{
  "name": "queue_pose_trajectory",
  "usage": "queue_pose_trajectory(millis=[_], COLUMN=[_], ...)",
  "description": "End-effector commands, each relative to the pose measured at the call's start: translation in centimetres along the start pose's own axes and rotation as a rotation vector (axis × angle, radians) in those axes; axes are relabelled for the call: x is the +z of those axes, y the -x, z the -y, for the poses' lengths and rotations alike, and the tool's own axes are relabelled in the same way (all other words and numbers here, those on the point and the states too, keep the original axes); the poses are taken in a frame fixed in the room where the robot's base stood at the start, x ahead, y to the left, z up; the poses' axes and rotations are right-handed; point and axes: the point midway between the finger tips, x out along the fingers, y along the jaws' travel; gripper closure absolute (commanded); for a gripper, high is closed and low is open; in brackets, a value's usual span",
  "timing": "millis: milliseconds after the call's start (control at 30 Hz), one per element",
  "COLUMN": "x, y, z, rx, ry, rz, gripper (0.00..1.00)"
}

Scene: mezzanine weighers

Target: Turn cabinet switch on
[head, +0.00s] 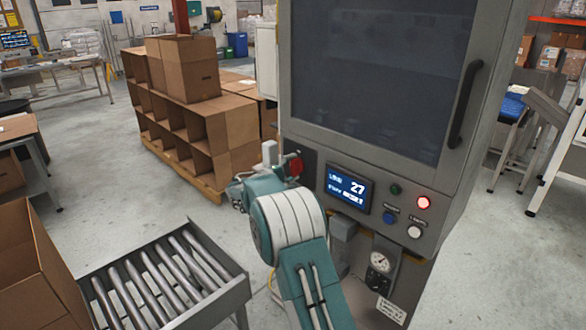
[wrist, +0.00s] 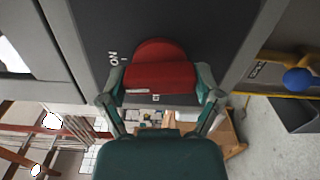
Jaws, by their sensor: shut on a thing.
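The cabinet switch is a red handle (head: 296,166) on a dark plate at the left of the grey cabinet (head: 445,185) front. In the wrist view the red switch (wrist: 158,64) fills the space between the two fingers, and an "ON" mark (wrist: 112,56) shows to its left on the dark plate (wrist: 88,35). My gripper (wrist: 160,80) is shut on the switch, with a teal finger at each side of it. In the head view my gripper (head: 281,162) reaches the switch from the left, partly hidden by my wrist.
The cabinet has a lit display (head: 348,188) reading 27, a glowing red lamp (head: 424,203), buttons and a gauge (head: 380,262). A roller conveyor (head: 236,290) stands at lower left. Stacked cardboard boxes (head: 192,80) stand behind.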

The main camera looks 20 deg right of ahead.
Motion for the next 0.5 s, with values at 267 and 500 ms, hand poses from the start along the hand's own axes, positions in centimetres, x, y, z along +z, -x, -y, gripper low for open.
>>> queue_pose_trajectory(millis=[267, 500], x=[0.06, 0.09], y=[0.08, 0.08], z=[0.56, 0.68], rx=[-0.008, -0.009], ry=[-0.111, -0.145], rz=[0.004, 0.005], gripper=[0.65, 0.65])
